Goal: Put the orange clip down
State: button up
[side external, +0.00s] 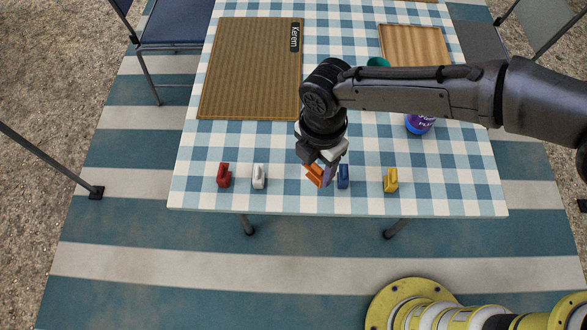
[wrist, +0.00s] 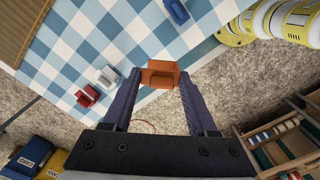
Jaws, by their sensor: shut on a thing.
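The orange clip (side external: 314,175) is held in my gripper (side external: 322,172) near the front edge of the table. In the wrist view the orange clip (wrist: 162,74) sits between the two purple fingertips of my gripper (wrist: 160,80), which are shut on it. The clip looks tilted in the side view. I cannot tell whether it touches the tablecloth (side external: 290,202).
A white clip (side external: 259,176) and a red clip (side external: 224,175) stand to the left. A blue clip (side external: 343,177) stands close on the right, and a yellow clip (side external: 391,180) farther right.

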jog(key=w+a+f, duration=0.1)
jog(key=f, duration=0.1)
jog(key=w+a+f, duration=0.1)
jog(key=a+f, duration=0.1)
jog(key=w+a+f, duration=0.1)
jog(key=f, duration=0.1)
jog(key=shift+a+f, duration=0.15)
jog(key=shift+a, duration=0.05)
jog(key=shift+f, duration=1.45)
jog(key=shift+f, duration=0.15)
jog(key=o, duration=1.3)
